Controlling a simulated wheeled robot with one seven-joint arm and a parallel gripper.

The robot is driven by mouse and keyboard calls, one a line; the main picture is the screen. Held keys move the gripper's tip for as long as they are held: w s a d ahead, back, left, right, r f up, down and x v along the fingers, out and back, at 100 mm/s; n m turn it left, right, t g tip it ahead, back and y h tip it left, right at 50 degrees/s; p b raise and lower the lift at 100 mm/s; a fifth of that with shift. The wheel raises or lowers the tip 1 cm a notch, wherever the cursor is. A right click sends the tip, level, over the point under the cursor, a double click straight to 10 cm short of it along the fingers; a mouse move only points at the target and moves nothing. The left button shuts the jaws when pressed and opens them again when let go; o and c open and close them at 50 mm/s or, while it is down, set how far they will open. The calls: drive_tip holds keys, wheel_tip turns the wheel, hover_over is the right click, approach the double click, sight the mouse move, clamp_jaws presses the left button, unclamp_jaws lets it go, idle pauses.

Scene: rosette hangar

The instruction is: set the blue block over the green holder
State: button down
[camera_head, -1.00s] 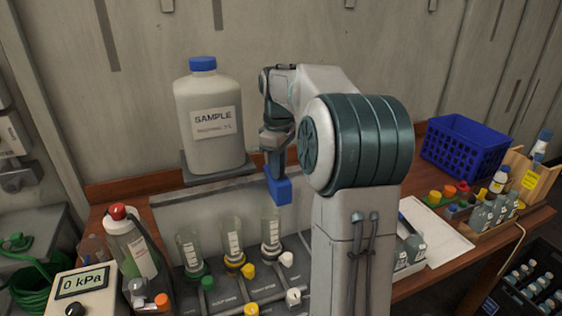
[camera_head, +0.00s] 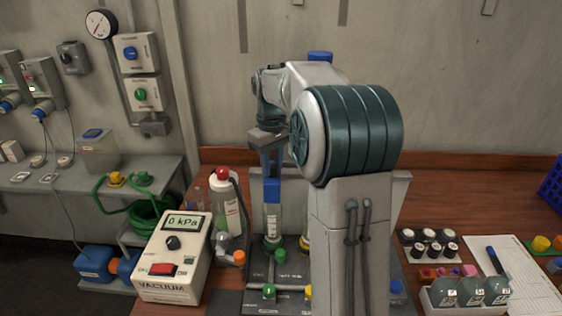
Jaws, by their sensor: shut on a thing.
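My gripper (camera_head: 268,165) points down and is shut on the blue block (camera_head: 271,191). The block is upright. In the picture it sits right at the top of the clear graduated cup of the green holder (camera_head: 272,242), which has a green ring at its base. I cannot tell whether block and cup touch or how far apart they are in depth. The holder with the yellow ring (camera_head: 305,244) is mostly hidden behind my arm.
A vacuum box (camera_head: 172,260) reading 0 kPa and a red-capped bottle (camera_head: 226,205) stand left of the holder. Green (camera_head: 280,256) and other knobs are in front. A rack of grey bottles (camera_head: 470,292) and small capped vials (camera_head: 428,240) lie to the right. Bare wood is behind them.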

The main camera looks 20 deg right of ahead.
drive_tip(key=shift+w+a+r, duration=0.1)
drive_tip(key=shift+a, duration=0.1)
drive_tip(key=c, duration=1.1)
unclamp_jaws()
drive_tip(key=shift+a, duration=0.2)
drive_tip(key=shift+d, duration=0.2)
wheel_tip(320, 180, up, 14)
drive_tip(key=shift+a, duration=0.15)
